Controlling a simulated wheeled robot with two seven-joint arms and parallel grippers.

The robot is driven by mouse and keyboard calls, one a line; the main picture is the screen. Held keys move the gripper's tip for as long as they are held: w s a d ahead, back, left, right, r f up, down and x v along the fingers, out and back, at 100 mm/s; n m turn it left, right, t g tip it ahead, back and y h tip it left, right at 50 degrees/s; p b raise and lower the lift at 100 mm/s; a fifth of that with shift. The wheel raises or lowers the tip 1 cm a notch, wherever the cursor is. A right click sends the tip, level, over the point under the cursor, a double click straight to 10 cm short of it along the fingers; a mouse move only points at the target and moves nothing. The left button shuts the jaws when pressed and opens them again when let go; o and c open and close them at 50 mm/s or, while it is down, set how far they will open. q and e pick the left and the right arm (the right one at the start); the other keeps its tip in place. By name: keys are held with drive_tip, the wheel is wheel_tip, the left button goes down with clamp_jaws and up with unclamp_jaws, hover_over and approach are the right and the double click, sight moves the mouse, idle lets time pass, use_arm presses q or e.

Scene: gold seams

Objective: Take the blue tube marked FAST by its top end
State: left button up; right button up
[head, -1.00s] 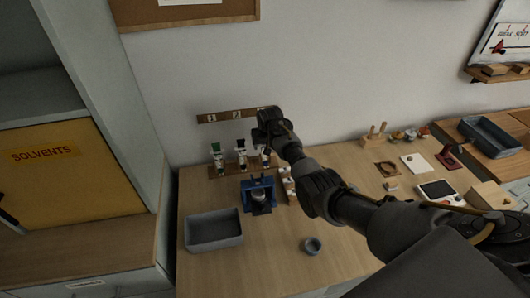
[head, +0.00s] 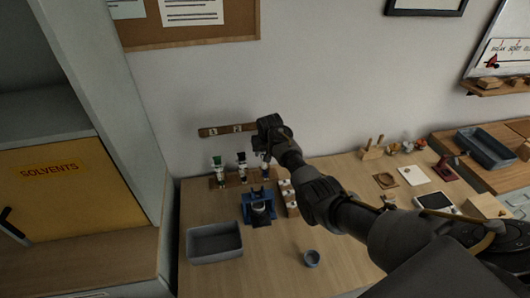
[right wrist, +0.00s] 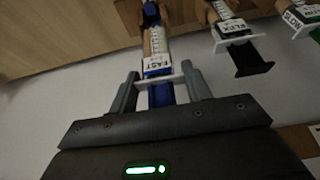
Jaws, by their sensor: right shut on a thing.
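The blue tube marked FAST (right wrist: 158,67) shows upside down in the right wrist view, with its pale label and blue end. My right gripper (right wrist: 160,88) is shut on its blue top end, one finger on each side. In the head view the same gripper (head: 266,149) is over the right-hand tube of the row, partly hiding it. The black tube marked FLEX (right wrist: 238,30) and the green tube marked SLOW (right wrist: 300,16) are beside it, apart from the fingers. My left gripper is not in view.
A grey bin (head: 215,243), a blue device (head: 259,206) and a small grey bowl (head: 312,258) stand on the bench in front of the tubes. A numbered strip (head: 227,130) is on the wall behind. The bench front between bin and bowl is clear.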

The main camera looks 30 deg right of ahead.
sight(261, 153)
drive_tip(key=r+p, duration=0.1)
drive_tip(key=p, duration=0.1)
drive_tip(key=s+a+r+p, duration=0.1)
drive_tip(key=r+p, duration=0.1)
drive_tip(key=s+a+r+p, duration=0.1)
drive_tip(key=p, duration=0.1)
drive_tip(key=shift+s+a+r, duration=0.1)
drive_tip(key=shift+a+r, duration=0.1)
drive_tip(key=shift+r, duration=0.15)
drive_tip(key=s+a+r, duration=0.5)
drive_tip(key=s+a, duration=0.2)
drive_tip(key=a, duration=0.1)
drive_tip(key=shift+b, duration=0.35)
